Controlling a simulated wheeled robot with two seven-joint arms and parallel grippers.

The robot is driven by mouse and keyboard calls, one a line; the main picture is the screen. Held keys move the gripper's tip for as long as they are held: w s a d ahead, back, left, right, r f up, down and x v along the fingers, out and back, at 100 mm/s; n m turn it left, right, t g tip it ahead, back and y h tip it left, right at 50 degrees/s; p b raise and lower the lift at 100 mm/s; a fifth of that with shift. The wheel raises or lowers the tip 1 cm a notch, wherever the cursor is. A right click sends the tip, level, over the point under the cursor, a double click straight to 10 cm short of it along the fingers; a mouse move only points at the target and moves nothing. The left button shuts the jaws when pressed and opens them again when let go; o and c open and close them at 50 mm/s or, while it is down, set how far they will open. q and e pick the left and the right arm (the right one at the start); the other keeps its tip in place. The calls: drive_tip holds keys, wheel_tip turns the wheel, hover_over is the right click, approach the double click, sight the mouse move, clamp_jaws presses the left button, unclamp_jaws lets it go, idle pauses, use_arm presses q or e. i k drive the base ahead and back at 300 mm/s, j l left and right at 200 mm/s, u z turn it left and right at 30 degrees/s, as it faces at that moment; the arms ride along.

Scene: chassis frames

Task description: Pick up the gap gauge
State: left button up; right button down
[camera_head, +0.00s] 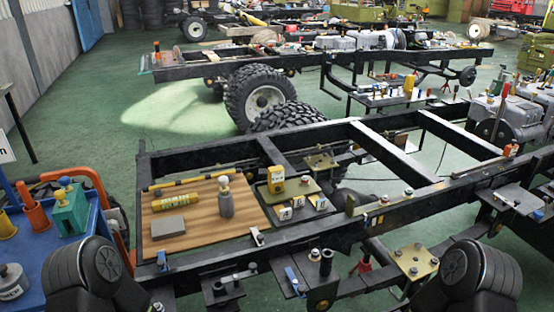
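I cannot tell for certain which item is the gap gauge. A wooden board (180,240) on the near chassis frame carries a yellow cylinder (203,204) lying down, a flat grey block (168,226) and an upright grey bottle-shaped piece (225,198). A yellow-and-black bar (180,183) lies along the far edge of the board. Just right of the board, a small yellow block with a pale face (276,180) stands on a dark tray beside several small numbered white pieces (285,213). My two dark arms show at the bottom left and bottom right corners; neither gripper is in view.
A blue cart (75,245) at the left holds a green block (70,211), orange and yellow pieces and a grey weight. The black chassis rails (360,225) run across the front, with brackets and bolts. Large tyres (258,98) and a second chassis stand behind.

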sight(276, 174)
drive_tip(key=i+l+z, duration=0.2)
drive_tip(key=l+z, duration=0.15)
drive_tip(key=z, duration=0.15)
drive_tip(key=i+l+z, duration=0.3)
drive_tip(key=z, duration=0.2)
